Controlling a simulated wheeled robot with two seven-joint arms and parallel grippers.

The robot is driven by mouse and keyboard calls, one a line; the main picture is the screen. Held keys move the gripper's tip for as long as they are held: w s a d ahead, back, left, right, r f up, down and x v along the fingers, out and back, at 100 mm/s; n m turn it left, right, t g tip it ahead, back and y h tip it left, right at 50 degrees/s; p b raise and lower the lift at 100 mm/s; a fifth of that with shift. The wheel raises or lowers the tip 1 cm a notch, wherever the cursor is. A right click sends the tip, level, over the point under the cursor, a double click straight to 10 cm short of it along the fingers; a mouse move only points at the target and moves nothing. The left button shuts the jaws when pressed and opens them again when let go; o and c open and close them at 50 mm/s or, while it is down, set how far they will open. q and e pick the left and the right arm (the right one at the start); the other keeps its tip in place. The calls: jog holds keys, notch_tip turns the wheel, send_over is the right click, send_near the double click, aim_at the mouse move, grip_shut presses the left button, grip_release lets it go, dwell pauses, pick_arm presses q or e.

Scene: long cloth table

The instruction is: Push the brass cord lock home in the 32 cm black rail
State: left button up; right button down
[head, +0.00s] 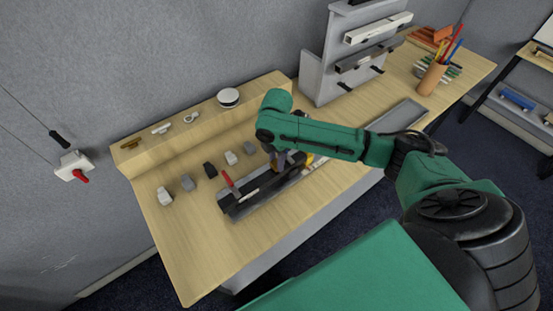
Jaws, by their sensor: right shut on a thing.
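My right gripper (281,164) points down over a dark tray-like fixture (238,213) on the table. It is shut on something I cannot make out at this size. A black rail (270,184) lies lengthwise along the fixture, below and beside the gripper; its far part is hidden by my right arm. A small brass-coloured piece (131,144), which looks like a cord lock, lies at the left end of the raised ledge. I cannot tell whether another brass piece sits in the rail. My left gripper is not in view.
Several small grey and black blocks (188,183) stand left of the fixture. A red-handled tool (229,182) lies at its near end. A grey rack (323,68) holds rails behind. A pencil cup (431,78) stands far right. The table's front left (188,245) is clear.

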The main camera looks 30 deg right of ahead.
aim_at(276, 163)
jog(key=shift+f+b, duration=0.5)
jog(key=shift+f, duration=0.6)
jog(key=shift+c, duration=2.3)
grip_release()
notch_tip(276, 163, up, 15)
jog(key=b, duration=0.2)
jog(key=shift+f+b, duration=0.2)
jog(key=shift+b, duration=0.1)
